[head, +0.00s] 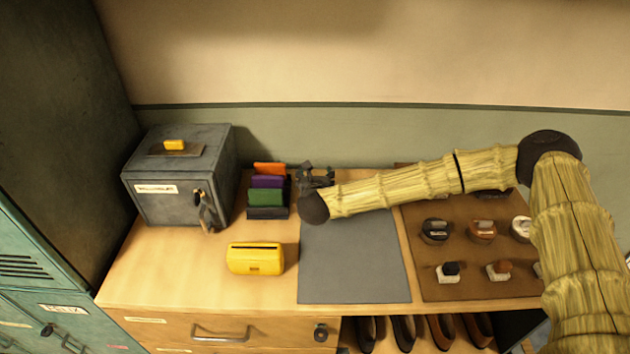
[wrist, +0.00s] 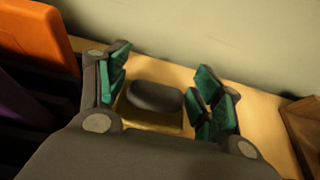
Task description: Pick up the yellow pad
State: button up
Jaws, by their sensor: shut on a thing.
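My gripper (head: 316,176) is at the back of the bench, just right of the rack of coloured pieces. In the wrist view, its green-lined fingers (wrist: 165,95) are shut on the yellow pad (wrist: 155,119), a yellowish block with a dark rounded top. The fingers are on either side of it. In the head view the pad is hidden by my gripper and arm. Whether it touches the bench is unclear.
A rack (head: 268,212) with orange, purple and green pieces stands close left. A grey box (head: 165,205) with a yellow piece on top, and a yellow slotted box (head: 255,258), are further left. A grey mat (head: 352,265) lies clear; a brown board (head: 470,285) holds several brushes.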

notch_tip(320, 180, up, 2)
jog(key=shift+r+b, duration=0.1)
jog(key=shift+b, duration=0.55)
jog(key=s+a+b, duration=0.1)
jog(key=s, duration=0.4)
jog(key=s+r+b, duration=0.1)
jog(key=s+b, duration=0.1)
jog(key=s, duration=0.2)
jog(key=s+a+b, duration=0.1)
jog(key=s, duration=0.4)
jog(key=shift+s+a+r, duration=0.3)
jog(key=shift+r, duration=0.05)
jog(key=shift+s+r+b, duration=0.15)
jog(key=shift+s+b, duration=0.2)
jog(key=shift+s, duration=0.3)
jog(key=shift+o, duration=0.9)
jog(key=shift+a, duration=0.1)
jog(key=shift+c, duration=0.4)
